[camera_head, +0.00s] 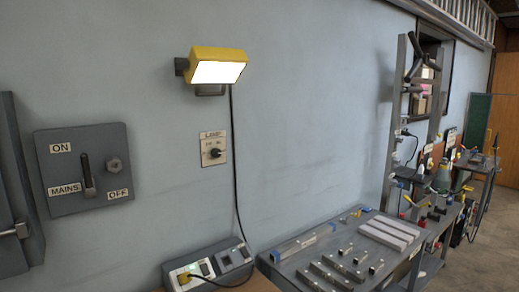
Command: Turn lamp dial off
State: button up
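The lamp dial (215,153) is a small dark knob on a pale plate (207,161) fixed to the wall, with "LAMP" lettering above it. The smaller marks around the knob are too small to read. The yellow lamp (218,67) is mounted on the wall above the plate, and its face is lit bright white. My gripper is not in view.
A grey mains switch box (86,168) with a lever is on the wall at left. A black cable (236,180) hangs right of the dial plate. Sockets (193,272) sit below. A grey bench (350,244) with metal parts stands lower right. Wall around the dial is clear.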

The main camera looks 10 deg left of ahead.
aim_at(215, 152)
jog(key=u, duration=0.2)
jog(key=i, duration=0.9)
jog(key=u, duration=0.55)
